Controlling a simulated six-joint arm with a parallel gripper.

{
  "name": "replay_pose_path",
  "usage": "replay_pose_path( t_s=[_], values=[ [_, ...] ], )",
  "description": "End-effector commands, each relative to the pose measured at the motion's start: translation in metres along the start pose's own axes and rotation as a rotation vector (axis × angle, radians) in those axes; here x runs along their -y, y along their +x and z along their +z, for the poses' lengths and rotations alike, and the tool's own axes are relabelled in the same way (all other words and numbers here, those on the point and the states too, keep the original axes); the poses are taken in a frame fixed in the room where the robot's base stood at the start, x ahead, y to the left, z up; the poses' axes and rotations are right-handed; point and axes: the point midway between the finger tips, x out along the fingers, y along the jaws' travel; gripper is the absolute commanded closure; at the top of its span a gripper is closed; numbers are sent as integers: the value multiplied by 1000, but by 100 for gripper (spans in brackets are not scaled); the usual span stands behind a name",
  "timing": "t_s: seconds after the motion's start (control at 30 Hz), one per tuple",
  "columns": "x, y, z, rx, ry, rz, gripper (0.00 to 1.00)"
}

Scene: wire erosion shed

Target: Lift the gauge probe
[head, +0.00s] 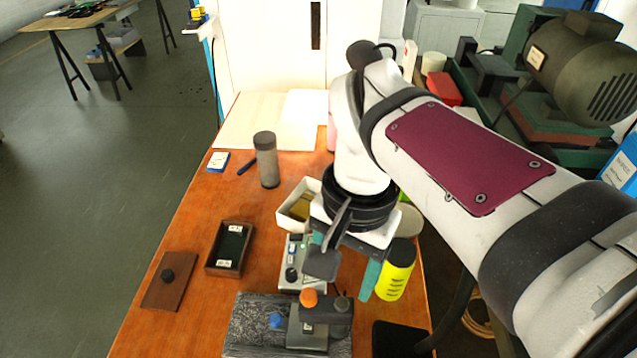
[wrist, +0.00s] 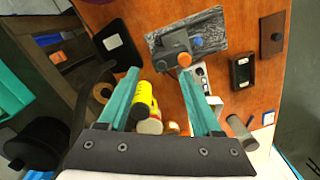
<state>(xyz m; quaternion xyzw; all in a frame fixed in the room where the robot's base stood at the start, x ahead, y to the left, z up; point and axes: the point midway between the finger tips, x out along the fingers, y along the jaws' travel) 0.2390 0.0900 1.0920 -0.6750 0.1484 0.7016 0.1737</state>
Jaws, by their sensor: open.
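The gauge stand is a dark grey body and arm (head: 312,327) on a speckled grey-black stone plate (head: 250,328) at the front of the bench. It carries an orange knob (head: 308,298), and a blue knob (head: 275,321) shows beside it. I cannot tell the probe itself apart from the stand. In the wrist view the stand (wrist: 173,42) and its orange knob (wrist: 184,59) lie beyond my fingertips. My gripper (head: 345,282) is open and empty, above the bench just behind the stand; its teal fingers are spread in the wrist view (wrist: 158,72).
A yellow bottle (head: 394,272) stands close to the right of my gripper. A grey box with switches (head: 292,276) lies to its left, a white bin (head: 289,217) behind. A wooden box (head: 212,268), lid (head: 152,293) and grey cylinder (head: 267,165) stand left. Left bench is partly clear.

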Motion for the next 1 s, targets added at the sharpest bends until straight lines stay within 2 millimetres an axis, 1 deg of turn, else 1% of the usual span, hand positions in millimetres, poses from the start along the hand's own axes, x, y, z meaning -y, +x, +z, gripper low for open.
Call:
replay_pose_path(
  t_s=[0.03, 0.1, 0.17, 0.2, 0.27, 0.33, 0.6, 0.7, 0.83, 1.0],
  values=[
    [25, -9, -6, -12, -7, 14, 34],
    [50, -19, -11, -32, 1, 25, 34],
    [61, -22, -13, -40, 7, 28, 34],
    [64, -20, -13, -43, 11, 30, 34],
    [64, -12, -14, -43, 12, 31, 34],
    [62, 5, -14, -42, 13, 31, 34],
    [60, 85, -18, -42, 12, 31, 34],
    [60, 107, -19, -43, 12, 29, 34],
    [60, 125, -20, -45, 12, 27, 34],
    [59, 133, -21, -45, 14, 25, 34]
  ],
)
